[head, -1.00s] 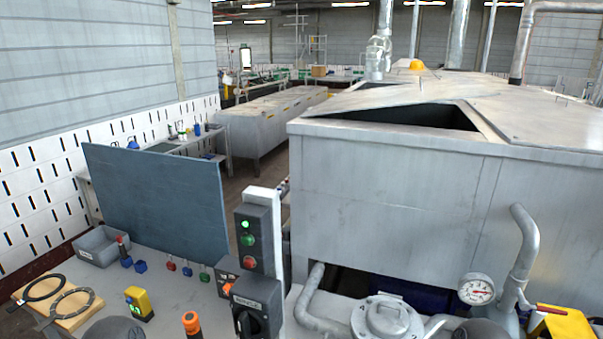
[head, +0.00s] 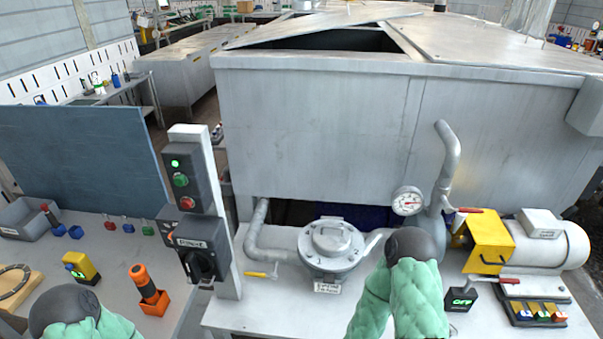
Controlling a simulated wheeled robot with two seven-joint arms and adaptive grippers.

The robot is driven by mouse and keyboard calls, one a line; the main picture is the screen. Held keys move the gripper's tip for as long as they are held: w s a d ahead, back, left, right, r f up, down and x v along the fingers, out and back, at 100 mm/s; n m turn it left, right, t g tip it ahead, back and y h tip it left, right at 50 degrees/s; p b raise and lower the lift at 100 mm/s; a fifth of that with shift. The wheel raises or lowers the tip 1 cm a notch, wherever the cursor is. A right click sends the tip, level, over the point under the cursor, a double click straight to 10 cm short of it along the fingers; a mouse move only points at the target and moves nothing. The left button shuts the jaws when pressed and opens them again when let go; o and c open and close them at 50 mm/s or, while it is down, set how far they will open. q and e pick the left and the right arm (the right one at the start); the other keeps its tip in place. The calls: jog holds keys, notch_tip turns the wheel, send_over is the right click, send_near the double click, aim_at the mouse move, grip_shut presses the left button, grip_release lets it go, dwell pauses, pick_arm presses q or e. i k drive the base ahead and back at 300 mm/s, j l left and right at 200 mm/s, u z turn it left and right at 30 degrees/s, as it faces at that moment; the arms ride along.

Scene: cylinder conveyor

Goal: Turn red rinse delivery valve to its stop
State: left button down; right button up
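A red lever handle (head: 466,210) sits low on the grey upright pipe (head: 446,165), beside the round pressure gauge (head: 407,201). It points right, roughly level, towards the yellow pump guard. A second red-handled lever (head: 500,281) lies lower right, near the box marked OFF (head: 461,299). I cannot tell from labels which one is the rinse delivery valve. Only green-sleeved, dark-jointed parts of my arms show, at the bottom left and bottom centre. The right arm's dark joint overlaps the area just left of the upright pipe's base. Neither gripper's fingers are visible.
A grey filter housing (head: 331,245) stands on the bench left of my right arm. The pump (head: 553,239) with its yellow guard (head: 487,242) is at right. A switch post (head: 215,255) stands left. The large grey tank (head: 320,140) blocks the back.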

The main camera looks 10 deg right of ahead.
aim_at(448, 209)
jog(key=l+z, duration=0.1)
jog(key=z, duration=1.55)
